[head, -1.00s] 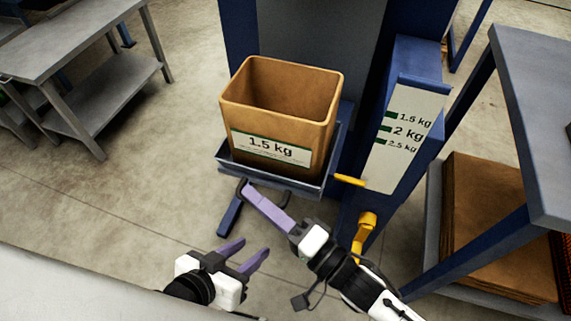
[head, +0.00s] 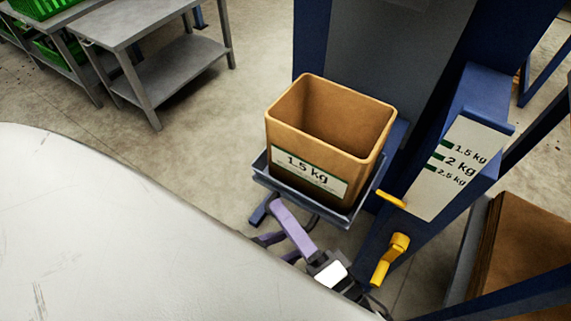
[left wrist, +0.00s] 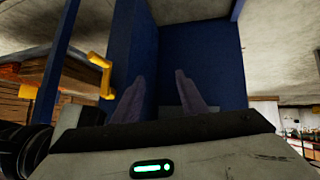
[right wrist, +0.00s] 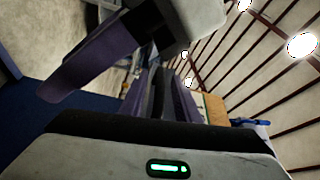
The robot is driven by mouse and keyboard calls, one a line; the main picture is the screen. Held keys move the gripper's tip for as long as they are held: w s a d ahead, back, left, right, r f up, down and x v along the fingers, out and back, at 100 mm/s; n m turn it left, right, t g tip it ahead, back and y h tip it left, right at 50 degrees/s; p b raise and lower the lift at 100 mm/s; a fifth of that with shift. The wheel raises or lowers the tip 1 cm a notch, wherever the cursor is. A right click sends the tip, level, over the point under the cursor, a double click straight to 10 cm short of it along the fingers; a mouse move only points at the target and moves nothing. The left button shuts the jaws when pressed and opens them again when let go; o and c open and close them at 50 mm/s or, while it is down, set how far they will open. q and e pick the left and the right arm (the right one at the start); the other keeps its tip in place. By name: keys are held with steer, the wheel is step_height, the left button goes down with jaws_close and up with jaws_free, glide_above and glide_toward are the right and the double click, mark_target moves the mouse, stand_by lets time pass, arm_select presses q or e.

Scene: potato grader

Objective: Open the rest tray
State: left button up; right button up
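A grey-blue tray (head: 262,172) projects from the front of the blue machine (head: 442,160). On it stands an open brown box labelled 1.5 kg (head: 318,176), upright; its floor is hidden. My right gripper (head: 277,205) has its purple fingers together, with the tips at the tray's front lower edge. It also shows in the right wrist view (right wrist: 160,75); I cannot tell whether anything is between the fingers. My left gripper (head: 270,240) is low and left of the right one, mostly hidden behind a white surface. The left wrist view shows its fingers (left wrist: 160,75) apart and empty, facing blue panels.
A yellow pointer (head: 392,198) sits beside a weight scale (head: 450,165), with a yellow crank (head: 390,260) below. The white surface (head: 100,240) fills the lower left. Brown stacked sheets (head: 525,240) lie at right. A grey table (head: 130,25) stands at the back left.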

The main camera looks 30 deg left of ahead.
arm_select(q)
steer(key=shift+a+r+p, duration=0.15)
steer(key=shift+r+p, duration=0.1)
steer(key=shift+p, duration=0.6)
arm_select(e)
steer(key=v, duration=1)
steer(key=shift+s+d, duration=0.1)
